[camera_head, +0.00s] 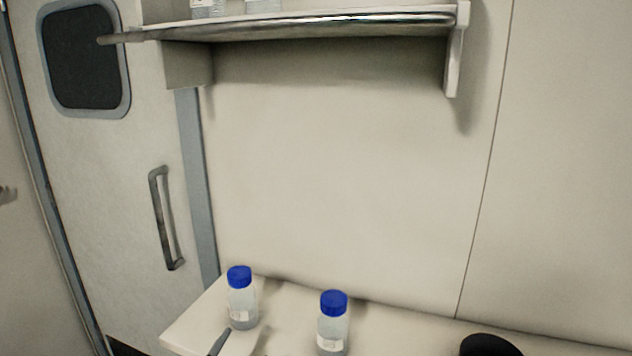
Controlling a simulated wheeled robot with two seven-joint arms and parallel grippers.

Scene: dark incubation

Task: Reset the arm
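A clear bottle with a blue cap (241,298) stands upright on the white table at the left. A second clear bottle with a blue cap (333,323) stands upright to its right, cut by the bottom edge. A slim dark tip (219,342) shows at the bottom edge, just in front of the left bottle; it looks like a finger of my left gripper. The rest of that gripper is out of frame, and I cannot tell its opening or whether it touches the bottle. My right gripper is not clearly visible.
A white table (400,318) runs along the wall. A dark rounded object (490,346) shows at the bottom right; I cannot tell what it is. A shelf (310,26) with containers hangs above. A door with a handle (165,218) is at the left.

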